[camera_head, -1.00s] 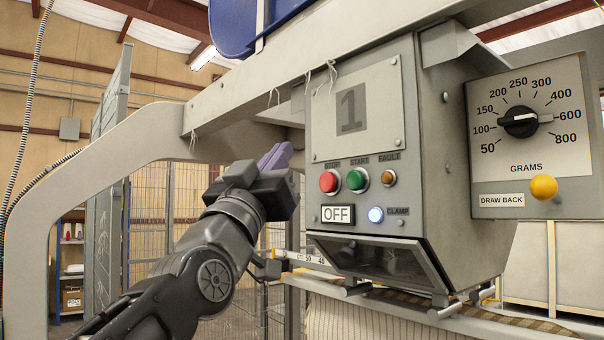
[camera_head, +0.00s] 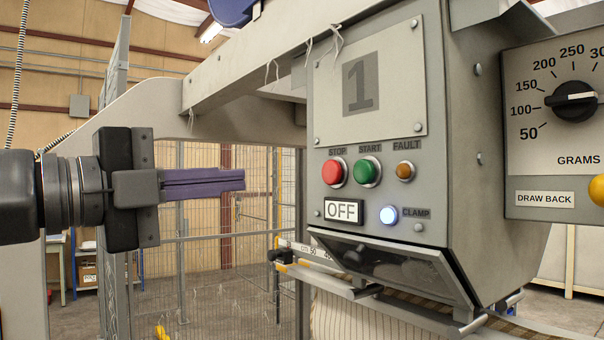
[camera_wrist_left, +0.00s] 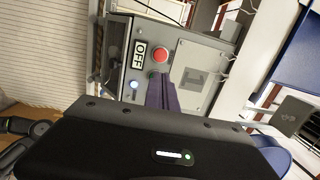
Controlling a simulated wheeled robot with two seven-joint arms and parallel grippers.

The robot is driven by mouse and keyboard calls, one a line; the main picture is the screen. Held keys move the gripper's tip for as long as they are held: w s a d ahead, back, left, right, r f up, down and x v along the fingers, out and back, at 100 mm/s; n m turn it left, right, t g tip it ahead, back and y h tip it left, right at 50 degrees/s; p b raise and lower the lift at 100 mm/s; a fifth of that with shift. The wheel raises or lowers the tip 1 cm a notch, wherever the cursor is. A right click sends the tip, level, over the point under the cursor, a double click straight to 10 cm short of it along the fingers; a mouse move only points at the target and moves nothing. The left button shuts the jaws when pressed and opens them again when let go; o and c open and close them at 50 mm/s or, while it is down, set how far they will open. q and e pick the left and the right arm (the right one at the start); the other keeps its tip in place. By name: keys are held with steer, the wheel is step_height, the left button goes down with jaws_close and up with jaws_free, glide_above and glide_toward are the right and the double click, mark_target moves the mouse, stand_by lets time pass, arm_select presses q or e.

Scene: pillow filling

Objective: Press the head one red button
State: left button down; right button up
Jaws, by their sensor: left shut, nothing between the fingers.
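The red STOP button (camera_head: 334,172) is on the grey control box of head 1 (camera_head: 372,84), left of the green START button (camera_head: 367,171). My left gripper (camera_head: 243,180) is shut and empty, with its purple fingers pointing right toward the red button. In the head view its tips appear left of the button and slightly below it, with a gap between. In the left wrist view the red button (camera_wrist_left: 160,53) shows just beyond the tips of the purple fingers (camera_wrist_left: 161,92).
Below the buttons are an OFF display (camera_head: 343,211) and a lit CLAMP light (camera_head: 388,215). An amber FAULT light (camera_head: 404,171) is right of START. A GRAMS dial (camera_head: 572,100) is at the right. Wire fencing (camera_head: 205,265) stands behind my gripper.

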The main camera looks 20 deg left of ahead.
arm_select(q)
steer(key=shift+w, duration=0.1)
stand_by(0.3)
steer(key=p, duration=0.7)
glide_toward(328, 174)
steer(key=x, duration=0.5)
steer(key=shift+w+d+r, duration=0.15)
steer(key=shift+r, duration=0.15)
steer(key=shift+w+d+f, duration=0.1)
steer(key=shift+w+d, duration=0.25)
steer(key=shift+w, duration=0.15)
steer(key=shift+w+f, duration=0.1)
